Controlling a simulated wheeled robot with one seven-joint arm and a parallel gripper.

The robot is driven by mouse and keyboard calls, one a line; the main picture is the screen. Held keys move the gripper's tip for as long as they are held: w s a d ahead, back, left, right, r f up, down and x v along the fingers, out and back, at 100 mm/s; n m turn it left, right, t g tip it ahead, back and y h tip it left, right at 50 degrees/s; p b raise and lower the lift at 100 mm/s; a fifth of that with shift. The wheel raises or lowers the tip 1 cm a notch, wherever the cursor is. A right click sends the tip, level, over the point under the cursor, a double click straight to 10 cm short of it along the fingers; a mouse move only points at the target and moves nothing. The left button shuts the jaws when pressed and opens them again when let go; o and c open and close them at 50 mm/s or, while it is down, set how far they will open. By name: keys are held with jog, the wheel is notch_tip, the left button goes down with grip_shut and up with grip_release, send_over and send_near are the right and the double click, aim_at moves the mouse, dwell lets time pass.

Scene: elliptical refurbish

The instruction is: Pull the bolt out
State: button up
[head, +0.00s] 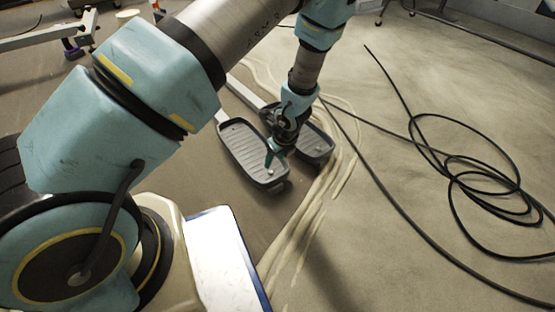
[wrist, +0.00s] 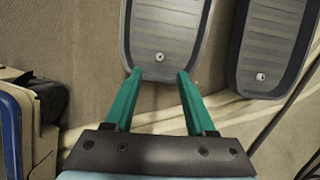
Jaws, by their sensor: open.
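Two grey ribbed foot pedals lie side by side near the floor. The nearer pedal (head: 252,152) is left of the other pedal (head: 314,140) in the head view. In the wrist view, a small light bolt head (wrist: 159,57) shows on the left pedal (wrist: 166,25), near its rounded end. A second bolt head (wrist: 260,77) shows on the right pedal (wrist: 270,45). My gripper (wrist: 159,75) has two green fingers spread apart and nothing between them. Its tips overlap the rounded end of the left pedal in the picture, just below that bolt head. Their height above it is unclear.
A loose black cable (head: 450,160) runs and coils over the floor at the right. Pale streaks (head: 325,195) mark the floor beside the pedals. A metal frame (head: 60,38) stands at the upper left.

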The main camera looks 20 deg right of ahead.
aim_at(271, 172)
jog(key=b+x, duration=0.4)
jog(key=x, duration=0.3)
jog(key=shift+c, duration=0.3)
grip_shut()
